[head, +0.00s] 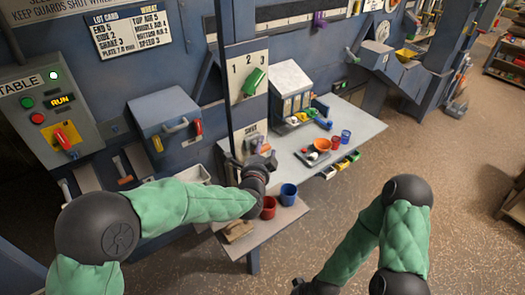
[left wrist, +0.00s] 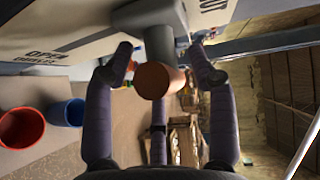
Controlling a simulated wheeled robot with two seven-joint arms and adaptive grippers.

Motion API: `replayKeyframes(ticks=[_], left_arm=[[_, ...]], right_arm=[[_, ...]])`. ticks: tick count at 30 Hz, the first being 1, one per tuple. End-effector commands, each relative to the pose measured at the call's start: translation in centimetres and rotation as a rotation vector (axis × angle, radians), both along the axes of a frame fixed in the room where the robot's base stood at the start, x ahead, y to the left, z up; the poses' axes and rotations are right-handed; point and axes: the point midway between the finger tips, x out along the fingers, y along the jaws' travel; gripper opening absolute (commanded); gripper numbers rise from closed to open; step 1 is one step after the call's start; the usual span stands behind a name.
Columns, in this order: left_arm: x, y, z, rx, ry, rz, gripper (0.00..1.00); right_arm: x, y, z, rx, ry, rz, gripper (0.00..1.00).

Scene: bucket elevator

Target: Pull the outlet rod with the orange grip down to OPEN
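The outlet rod (left wrist: 159,44) is a dark grey bar ending in a round orange-brown grip (left wrist: 153,80), seen nearly end-on in the left wrist view. My left gripper (left wrist: 160,62) has its dark purple fingers spread on both sides of the rod and grip, with visible gaps, so it is open around them. An OPEN label (left wrist: 45,53) shows on the pale plate at left. In the head view my left gripper (head: 262,163) is at the post, just below the plate marked SHUT (head: 252,133), and hides the grip.
Below my left gripper, a small shelf (head: 252,236) holds a red cup (head: 268,208), a blue cup (head: 289,194) and a brush-like wooden item (head: 238,231). A bench (head: 355,125) with small items stands behind to the right. The floor at right is open.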

Motion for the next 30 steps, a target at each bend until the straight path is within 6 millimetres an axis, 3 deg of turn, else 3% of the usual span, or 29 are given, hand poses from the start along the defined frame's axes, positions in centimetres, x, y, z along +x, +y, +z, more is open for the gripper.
replayKeyframes(ticks=[1,5,11,22,30], left_arm=[[0.0,0.0,0.0,0.000,0.000,0.000,0.36],[0.0,0.0,0.0,0.000,0.000,0.000,0.00],[0.0,0.0,-0.4,0.000,0.001,0.000,0.00],[0.0,0.0,-8.4,0.001,0.006,0.001,0.00],[0.0,0.0,-10.6,0.000,0.003,0.002,0.00]], right_arm=[[0.0,0.0,0.0,0.000,0.000,0.000,0.59],[0.0,0.0,0.0,0.000,0.000,0.000,0.59],[0.0,0.0,-0.2,0.000,0.000,0.000,0.59],[0.0,0.0,-4.2,0.000,0.000,0.000,0.59],[0.0,0.0,-5.2,0.000,0.000,0.000,0.59]])
